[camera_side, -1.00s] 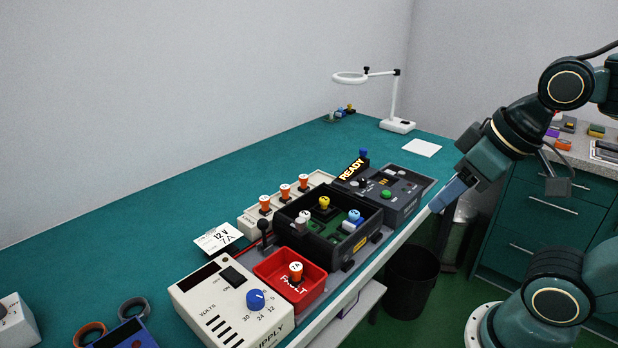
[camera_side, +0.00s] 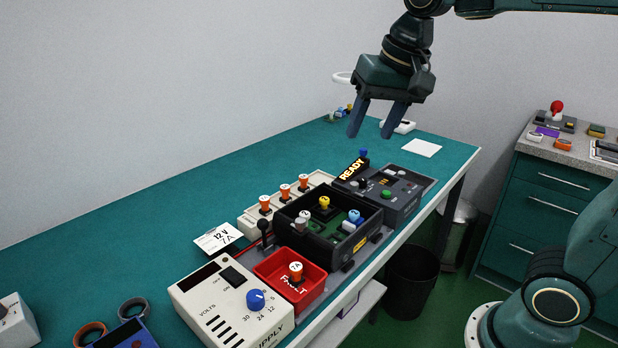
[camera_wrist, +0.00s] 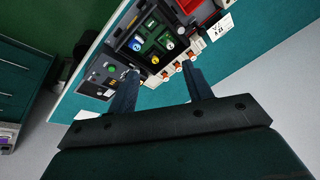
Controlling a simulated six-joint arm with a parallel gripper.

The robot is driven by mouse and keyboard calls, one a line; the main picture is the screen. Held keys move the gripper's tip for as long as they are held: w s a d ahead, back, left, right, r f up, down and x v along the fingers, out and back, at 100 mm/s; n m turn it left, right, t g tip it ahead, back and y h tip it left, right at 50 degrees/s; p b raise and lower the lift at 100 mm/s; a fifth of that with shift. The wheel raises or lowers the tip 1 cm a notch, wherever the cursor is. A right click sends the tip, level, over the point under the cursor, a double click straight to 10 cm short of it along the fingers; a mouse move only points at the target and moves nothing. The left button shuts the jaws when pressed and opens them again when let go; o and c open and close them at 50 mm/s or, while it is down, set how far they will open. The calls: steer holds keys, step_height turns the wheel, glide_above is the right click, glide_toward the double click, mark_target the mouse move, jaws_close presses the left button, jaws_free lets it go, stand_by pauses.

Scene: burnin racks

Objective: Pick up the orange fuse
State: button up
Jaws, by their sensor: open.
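Three orange fuses with white tops stand in a row in a cream rack (camera_side: 247,222), the near one (camera_side: 265,204), the middle one (camera_side: 285,191) and the far one (camera_side: 304,182). Another orange fuse (camera_side: 296,271), its white top marked 7A, stands in the red FAULT tray (camera_side: 317,285). My gripper (camera_side: 372,133) is open and empty, pointing down high above the far part of the bench, well apart from every fuse. In the wrist view, the rack's fuses (camera_wrist: 177,66) show beyond and between the fingertips (camera_wrist: 161,71).
A black tray (camera_side: 338,252) holds yellow, white and blue-topped parts beside the rack. A dark panel (camera_side: 408,178) with a READY sign (camera_side: 354,169) stands behind it, and a white supply box (camera_side: 215,317) in front. A lamp (camera_side: 398,127) stands behind my gripper.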

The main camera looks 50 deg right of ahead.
steer(key=w+m+g, duration=0.1)
steer(key=w+m, duration=0.2)
steer(key=w, duration=0.5)
steer(key=m+g, duration=0.3)
steer(key=m, duration=0.6)
glide_above(264, 198)
step_height(264, 198, down, 13)
steer(key=shift+s+f, duration=0.1)
steer(key=shift+f, duration=4.25)
steer(key=shift+f, duration=0.1)
steer(key=shift+f, duration=2.5)
